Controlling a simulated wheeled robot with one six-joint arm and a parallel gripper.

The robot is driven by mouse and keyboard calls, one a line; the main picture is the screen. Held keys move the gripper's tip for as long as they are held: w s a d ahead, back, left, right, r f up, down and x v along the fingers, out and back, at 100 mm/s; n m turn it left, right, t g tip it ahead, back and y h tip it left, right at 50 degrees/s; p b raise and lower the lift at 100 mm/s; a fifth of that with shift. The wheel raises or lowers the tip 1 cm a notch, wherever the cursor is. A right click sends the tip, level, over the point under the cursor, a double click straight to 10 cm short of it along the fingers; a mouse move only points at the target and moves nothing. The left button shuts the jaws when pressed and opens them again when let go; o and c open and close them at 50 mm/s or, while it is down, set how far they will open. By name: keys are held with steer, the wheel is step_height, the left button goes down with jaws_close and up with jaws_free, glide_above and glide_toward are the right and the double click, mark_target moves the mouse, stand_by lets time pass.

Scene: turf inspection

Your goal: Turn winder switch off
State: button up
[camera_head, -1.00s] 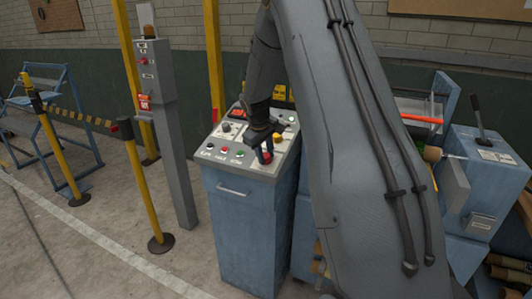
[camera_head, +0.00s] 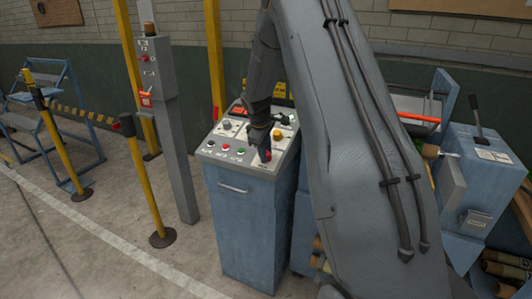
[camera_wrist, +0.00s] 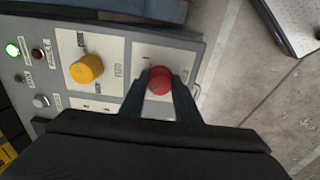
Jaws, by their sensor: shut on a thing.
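The control console (camera_head: 240,220) is a blue cabinet with a sloping light panel of buttons, lamps and knobs. In the wrist view a red knob (camera_wrist: 159,80) sits on its own pale plate, with a small mark above it. My gripper (camera_wrist: 163,82) is shut on this red knob, one dark finger on each side. In the head view my gripper (camera_head: 264,146) reaches down to the panel's near right part, and only a bit of the red knob (camera_head: 267,154) shows. The plate's lettering is mostly hidden by the fingers.
A yellow knob (camera_wrist: 87,69) marked FEED is beside the red one. A green lamp (camera_wrist: 12,49) is lit near a dark red lamp (camera_wrist: 37,54). A grey switch post (camera_head: 170,130) and yellow posts stand left of the console. A blue machine (camera_head: 480,165) stands right.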

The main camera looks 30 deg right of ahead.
steer(key=shift+w+r, duration=0.1)
steer(key=o, duration=1)
steer(key=shift+o, duration=0.2)
steer(key=b+v, duration=0.2)
steer(key=v, duration=0.5)
steer(key=shift+r, duration=0.3)
steer(key=shift+a, duration=0.1)
